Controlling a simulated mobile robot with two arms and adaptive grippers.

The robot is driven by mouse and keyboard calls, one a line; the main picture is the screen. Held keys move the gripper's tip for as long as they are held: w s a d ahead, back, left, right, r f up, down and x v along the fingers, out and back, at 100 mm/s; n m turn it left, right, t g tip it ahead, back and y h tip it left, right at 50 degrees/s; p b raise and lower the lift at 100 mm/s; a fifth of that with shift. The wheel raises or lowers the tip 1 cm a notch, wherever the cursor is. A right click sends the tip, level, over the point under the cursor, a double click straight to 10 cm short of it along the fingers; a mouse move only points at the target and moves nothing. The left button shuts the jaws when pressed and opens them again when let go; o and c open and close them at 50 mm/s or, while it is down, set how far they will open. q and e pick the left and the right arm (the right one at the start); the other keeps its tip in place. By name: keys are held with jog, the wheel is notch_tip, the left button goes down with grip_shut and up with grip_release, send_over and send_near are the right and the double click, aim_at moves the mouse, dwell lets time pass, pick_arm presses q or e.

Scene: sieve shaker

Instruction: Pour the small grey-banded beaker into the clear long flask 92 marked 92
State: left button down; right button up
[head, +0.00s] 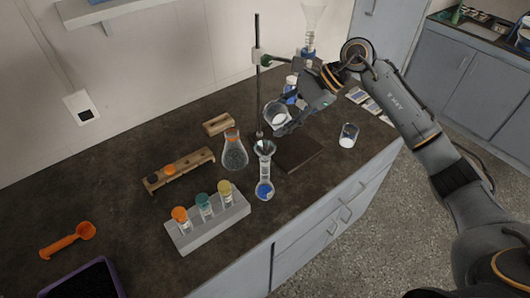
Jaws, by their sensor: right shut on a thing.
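My right gripper (290,124) is shut on a small clear beaker (274,112). The beaker is tilted toward the left and has pale content; its band is too small to make out. It is above the bench, up and to the right of a clear long-necked flask (265,172). That flask stands upright with a blue patch low on its body; any number on it is too small to read. A funnel (264,149) sits in its mouth. The beaker and funnel are apart in the picture. My left gripper is not in view.
A conical flask (235,155) stands left of the long flask. A rack with coloured-cap vials (207,220) is in front. A stand rod (257,75) rises behind. Another beaker (348,136) stands at right, past a dark flat board (299,152).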

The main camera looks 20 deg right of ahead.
jog(key=shift+w+d+f+m+g+y+b, duration=0.45)
jog(key=shift+f+y+b, duration=0.35)
jog(key=shift+b, duration=0.6)
jog(key=shift+w+d+f+m+g+y+b, duration=0.35)
jog(key=shift+d+f+y+b, duration=0.35)
jog(key=shift+b, duration=0.7)
jog(key=shift+w+d+f+m+g+y+b, duration=0.4)
jog(key=shift+f+y+b, duration=0.4)
jog(key=shift+b, duration=0.6)
jog(key=shift+w, duration=0.1)
